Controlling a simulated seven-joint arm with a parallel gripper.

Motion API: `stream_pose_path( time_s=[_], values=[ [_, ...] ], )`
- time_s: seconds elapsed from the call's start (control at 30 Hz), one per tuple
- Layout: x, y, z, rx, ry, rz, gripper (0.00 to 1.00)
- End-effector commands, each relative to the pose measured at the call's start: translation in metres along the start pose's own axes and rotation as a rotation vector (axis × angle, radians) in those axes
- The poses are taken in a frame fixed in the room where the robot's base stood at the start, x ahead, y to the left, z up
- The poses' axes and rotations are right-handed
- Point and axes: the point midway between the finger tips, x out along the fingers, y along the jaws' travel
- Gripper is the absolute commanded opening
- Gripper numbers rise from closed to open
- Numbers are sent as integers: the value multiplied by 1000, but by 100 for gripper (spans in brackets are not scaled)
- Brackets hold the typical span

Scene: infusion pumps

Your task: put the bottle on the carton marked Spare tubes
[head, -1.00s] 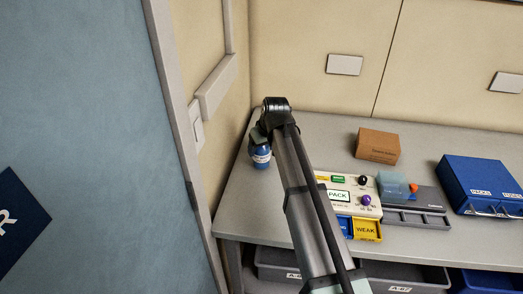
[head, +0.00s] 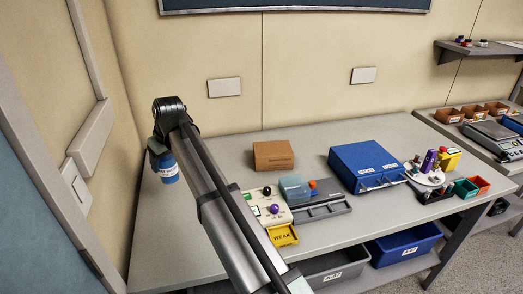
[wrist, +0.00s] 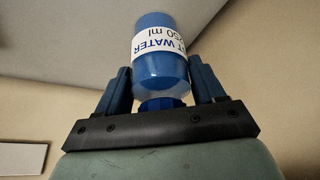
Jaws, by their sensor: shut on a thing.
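The bottle (head: 168,170) is blue with a white label and shows at the left end of the table. My gripper (head: 161,150) is shut on it from above. In the wrist view the bottle (wrist: 160,62) sits between the two blue fingers (wrist: 158,88), cap end toward the palm, label readable in part as water. I cannot tell whether its base touches the table. A brown carton (head: 273,155) stands near the back of the table, right of the bottle and apart from it; its printing is too small to read. Its top looks bare.
My arm crosses in front of the table. A wall is close on the left. Bare tabletop lies between bottle and carton.

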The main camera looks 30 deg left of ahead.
Motion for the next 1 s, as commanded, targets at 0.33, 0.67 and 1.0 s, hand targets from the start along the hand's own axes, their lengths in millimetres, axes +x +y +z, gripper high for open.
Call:
stream_pose_path(
  time_s=[0.33,0.67,1.0],
  values=[
    [-28,134,40,150,11,67,28],
    [-66,264,78,292,26,125,28],
    [-104,364,107,381,36,143,28]
  ],
)
